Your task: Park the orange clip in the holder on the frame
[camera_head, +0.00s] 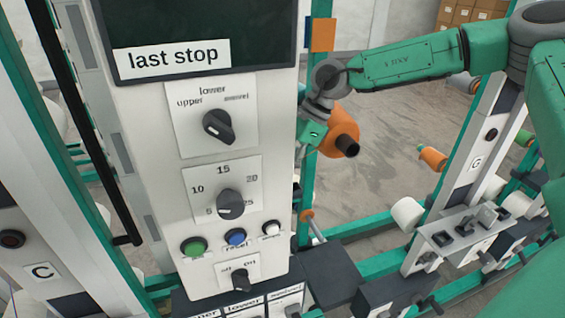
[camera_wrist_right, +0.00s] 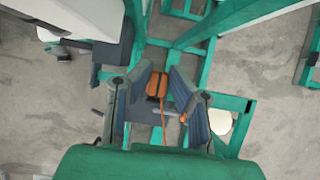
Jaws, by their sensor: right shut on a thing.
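The orange clip (camera_wrist_right: 157,85) shows in the right wrist view between the fingers of my right gripper (camera_wrist_right: 156,88), which is shut on it. A thin orange strip hangs down from the clip. In the head view my right gripper (camera_head: 309,142) is beside the right edge of the control panel and partly hidden by it; I cannot make out the clip there. The green frame (camera_wrist_right: 208,60) runs below and around the gripper in the wrist view. I cannot tell which part of it is the holder. My left gripper is not in view.
The white control panel (camera_head: 150,130) with knobs and buttons stands close on the left. An orange spool (camera_head: 338,135) with a dark end is next to my right gripper. An orange plate (camera_head: 321,34) is on a green post. Bare floor (camera_head: 390,150) shows to the right.

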